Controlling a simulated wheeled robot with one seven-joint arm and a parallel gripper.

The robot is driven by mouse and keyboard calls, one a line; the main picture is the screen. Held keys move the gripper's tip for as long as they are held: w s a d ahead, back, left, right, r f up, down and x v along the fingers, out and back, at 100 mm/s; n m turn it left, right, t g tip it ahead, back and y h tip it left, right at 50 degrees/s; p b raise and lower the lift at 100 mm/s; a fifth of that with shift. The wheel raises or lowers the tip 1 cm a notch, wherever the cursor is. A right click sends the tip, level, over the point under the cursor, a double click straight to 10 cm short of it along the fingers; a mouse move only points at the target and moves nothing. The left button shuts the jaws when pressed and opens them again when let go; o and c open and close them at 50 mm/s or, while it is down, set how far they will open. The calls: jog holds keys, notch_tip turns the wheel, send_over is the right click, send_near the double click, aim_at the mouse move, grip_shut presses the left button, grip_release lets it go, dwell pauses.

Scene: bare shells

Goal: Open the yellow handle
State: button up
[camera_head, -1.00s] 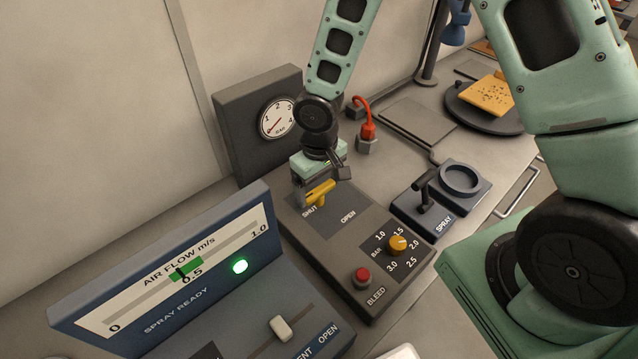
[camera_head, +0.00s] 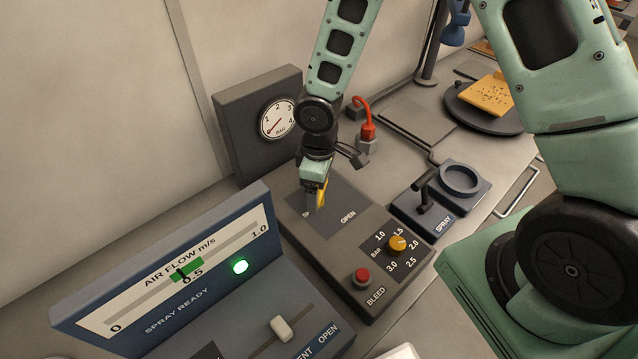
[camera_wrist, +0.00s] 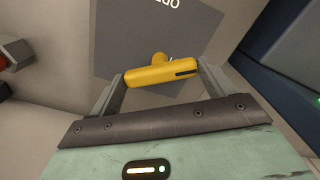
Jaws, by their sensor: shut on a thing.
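The yellow handle (camera_head: 321,192) stands on the dark plate marked SHUT and OPEN on the grey control box (camera_head: 344,262). In the head view it is mostly hidden behind my gripper (camera_head: 314,200). In the wrist view the handle (camera_wrist: 160,73) lies crosswise between the two fingers of my gripper (camera_wrist: 161,76), which are shut on it. The handle's pivot shows just beyond the bar. In the head view the handle points down toward the front of the box, and the word SHUT is mostly covered.
A pressure gauge (camera_head: 278,119) reads near its low end behind the box. The box also carries a yellow knob (camera_head: 398,243) and a red button (camera_head: 362,277). A blue air flow panel (camera_head: 170,270) stands close at the left, and a spray stand (camera_head: 440,200) at the right.

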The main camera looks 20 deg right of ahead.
jog(key=n+p, duration=0.1)
jog(key=n, duration=0.4)
jog(key=shift+r+n, duration=0.1)
jog(key=shift+n, duration=0.2)
jog(key=n+p, duration=0.1)
jog(key=n, duration=0.4)
jog(key=shift+w+n, duration=0.1)
jog(key=shift+n, duration=0.2)
jog(key=o, duration=0.9)
notch_tip(320, 180, up, 17)
jog(key=shift+r+p, duration=0.15)
jog(key=shift+p, duration=0.25)
